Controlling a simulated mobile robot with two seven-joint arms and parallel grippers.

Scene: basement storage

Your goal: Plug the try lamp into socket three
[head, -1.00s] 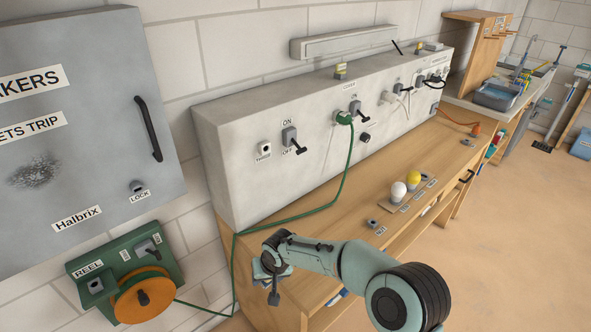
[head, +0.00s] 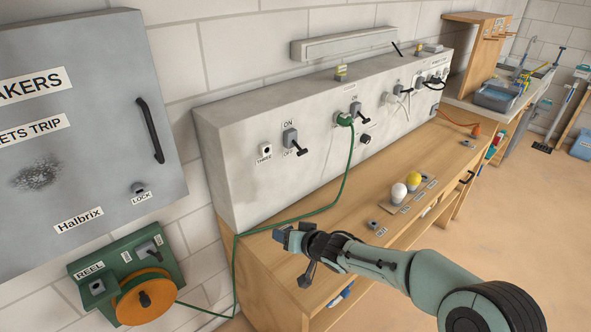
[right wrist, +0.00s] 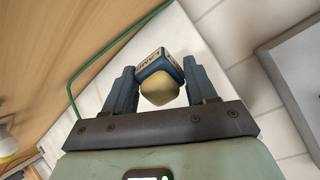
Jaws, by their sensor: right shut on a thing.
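Socket three (head: 266,150) is a small outlet with a THREE label on the left part of the grey panel's front. A switch (head: 290,140) marked ON and OFF is just right of it. My right gripper (head: 287,236) is over the bench's left end, below the socket and apart from it. In the right wrist view it is shut on the try lamp (right wrist: 159,88), a blue block with partly readable lettering and a pale yellowish rounded part, between the fingers. The lamp's prongs cannot be made out. My left gripper is not in view.
A green cable (head: 310,213) runs from a green plug (head: 344,119) across the bench to the orange reel (head: 145,296). White (head: 398,192) and yellow (head: 414,178) bulbs stand on the bench (head: 340,225). A grey cabinet (head: 95,200) is at left.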

